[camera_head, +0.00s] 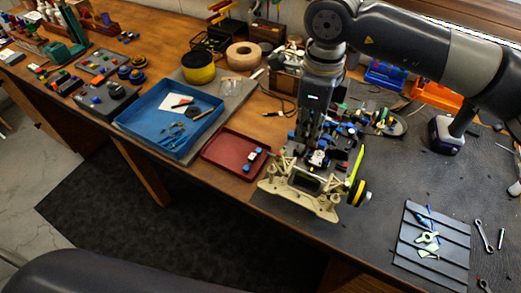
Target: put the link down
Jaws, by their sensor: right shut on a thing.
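My right gripper (317,148) reaches down from the top over the cream-coloured racecar chassis (300,199) at the table's front edge. It is shut on the link, a small piece mostly hidden by the fingers and the car parts around it. I cannot tell whether the link touches the car. A similar small part with blue ends (252,160) lies in the red tray (226,163) left of the chassis. My left gripper is not in view.
A blue bin (140,122) with tools stands left of the red tray. A yellow-and-black wheel (358,188) is at the chassis's right side. A ridged dark mat (412,250) with small parts lies at right, wrenches beside it. A drill (446,135) stands behind. Dark table between is mostly clear.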

